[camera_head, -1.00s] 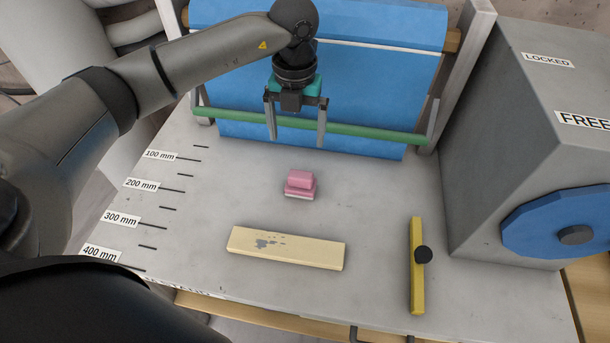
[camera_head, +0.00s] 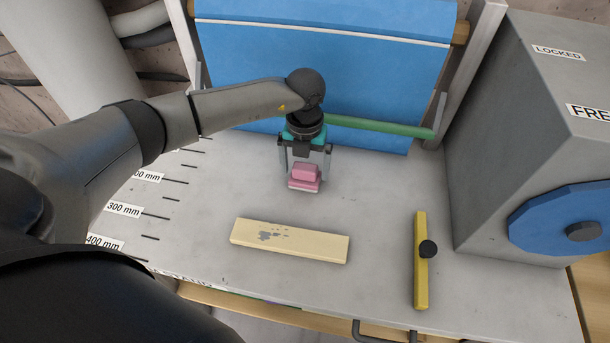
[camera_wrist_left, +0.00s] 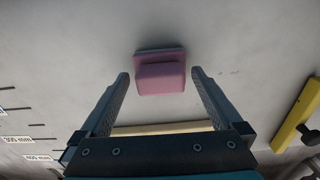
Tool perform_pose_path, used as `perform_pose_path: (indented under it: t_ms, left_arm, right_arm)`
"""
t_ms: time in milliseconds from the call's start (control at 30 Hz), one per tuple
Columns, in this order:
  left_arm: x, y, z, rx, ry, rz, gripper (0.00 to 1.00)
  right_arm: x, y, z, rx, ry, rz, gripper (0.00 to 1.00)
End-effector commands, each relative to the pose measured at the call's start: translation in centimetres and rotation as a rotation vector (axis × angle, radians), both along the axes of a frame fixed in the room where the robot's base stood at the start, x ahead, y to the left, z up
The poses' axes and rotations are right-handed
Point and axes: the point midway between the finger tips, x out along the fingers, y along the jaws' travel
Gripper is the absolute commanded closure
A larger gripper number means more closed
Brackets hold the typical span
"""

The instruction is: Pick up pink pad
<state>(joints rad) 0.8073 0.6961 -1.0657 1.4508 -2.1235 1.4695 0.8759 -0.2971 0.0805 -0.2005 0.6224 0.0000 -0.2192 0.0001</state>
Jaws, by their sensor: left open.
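The pink pad (camera_head: 304,178) sits on the grey stone slab (camera_head: 380,200), with a smaller raised block on a wider base. It also shows in the left wrist view (camera_wrist_left: 161,78), just ahead of and between the fingertip lines. My left gripper (camera_head: 306,177) is open, its fingers pointing down just behind and around the pad in the head view. In the left wrist view the open fingers (camera_wrist_left: 160,75) stand on either side with clear gaps to the pad. I cannot tell the exact height of the fingertips above the slab. My right gripper is not in view.
A cream bar (camera_head: 290,241) lies in front of the pad. A yellow bar with a black knob (camera_head: 421,275) lies to the right. A green rail (camera_head: 380,128) and blue sheet (camera_head: 330,60) stand behind. A grey machine with a blue wheel (camera_head: 560,225) stands at the right.

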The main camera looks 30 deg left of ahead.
Motion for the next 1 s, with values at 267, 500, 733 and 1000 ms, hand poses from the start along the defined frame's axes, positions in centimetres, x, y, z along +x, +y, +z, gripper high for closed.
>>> perform_pose_path:
  t_ms: [267, 500, 733, 1000]
  left_arm:
    - [0.02, -0.03, 0.03, 0.000, 0.000, -0.001, 0.10]
    - [0.02, -0.03, 0.06, 0.000, 0.000, 0.000, 0.37]
    - [0.03, -0.02, 0.07, 0.000, -0.001, 0.000, 0.63]
    - [0.06, -0.03, 0.11, -0.001, -0.001, 0.000, 0.92]
  right_arm:
    - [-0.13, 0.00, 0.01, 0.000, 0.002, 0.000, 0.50]
    - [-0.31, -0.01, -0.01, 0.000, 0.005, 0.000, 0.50]
    - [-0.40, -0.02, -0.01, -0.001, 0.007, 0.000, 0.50]
    - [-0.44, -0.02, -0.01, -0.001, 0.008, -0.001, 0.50]
